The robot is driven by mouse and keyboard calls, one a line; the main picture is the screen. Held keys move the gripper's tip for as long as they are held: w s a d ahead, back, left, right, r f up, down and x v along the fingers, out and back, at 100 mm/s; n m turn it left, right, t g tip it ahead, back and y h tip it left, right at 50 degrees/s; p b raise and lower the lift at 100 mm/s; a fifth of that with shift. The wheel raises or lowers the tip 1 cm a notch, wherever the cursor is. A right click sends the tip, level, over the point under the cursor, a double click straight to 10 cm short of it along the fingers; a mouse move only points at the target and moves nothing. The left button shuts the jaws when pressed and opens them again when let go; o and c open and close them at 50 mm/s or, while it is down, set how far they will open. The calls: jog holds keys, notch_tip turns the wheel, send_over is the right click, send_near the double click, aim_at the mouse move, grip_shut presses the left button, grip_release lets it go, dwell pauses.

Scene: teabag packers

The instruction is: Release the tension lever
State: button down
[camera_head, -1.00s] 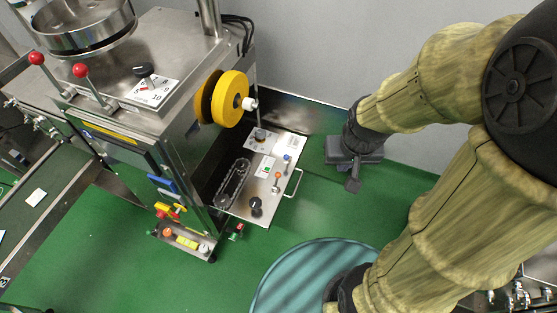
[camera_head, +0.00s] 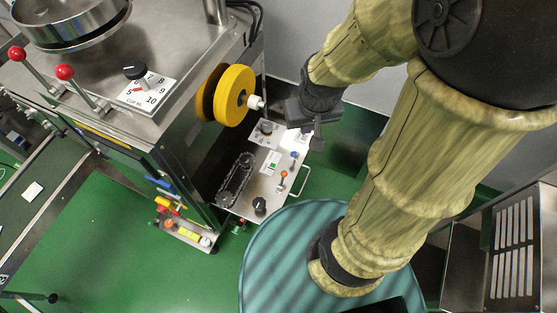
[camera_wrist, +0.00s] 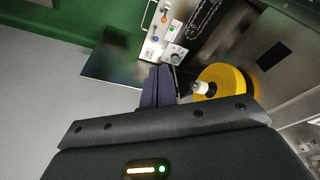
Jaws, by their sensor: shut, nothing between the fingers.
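A control panel (camera_head: 262,185) stands out low from the machine's right side. It carries an orange-tipped lever (camera_head: 283,174) and a blue-tipped lever (camera_head: 293,155); I cannot tell which is the tension lever. In the wrist view the orange tip (camera_wrist: 163,20) and blue tip (camera_wrist: 155,38) also show, beyond the fingers. My gripper (camera_head: 318,140) is above and beside the panel's far right corner, apart from both levers. In the wrist view my gripper (camera_wrist: 158,72) has its fingers together and empty.
A yellow roll (camera_head: 234,95) on a white spindle juts out left of my gripper. Two red-ball levers (camera_head: 65,72) and a numbered dial (camera_head: 135,71) sit on the machine top. A metal handle (camera_head: 300,183) edges the panel. A striped teal round surface (camera_head: 285,245) lies in front.

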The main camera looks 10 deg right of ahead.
jog(key=m+g+b, duration=0.2)
jog(key=b, duration=0.9)
send_over(283, 179)
jog(key=d, duration=0.4)
notch_tip(283, 179, down, 19)
jog(key=w+f+m+b, duration=0.1)
jog(key=w+f+b, duration=0.1)
jog(key=f, duration=0.4)
jog(key=w+f+m+b, duration=0.1)
jog(key=w+f+b, duration=0.2)
jog(key=f, duration=0.4)
jog(key=w+f+m+g+y+b, duration=0.1)
jog(key=w+f+b, duration=0.1)
jog(key=f, duration=0.5)
jog(key=shift+w+d+b, duration=0.3)
jog(key=shift+d+b, duration=0.05)
jog(key=shift+b, duration=0.15)
jog(key=shift+f, duration=0.2)
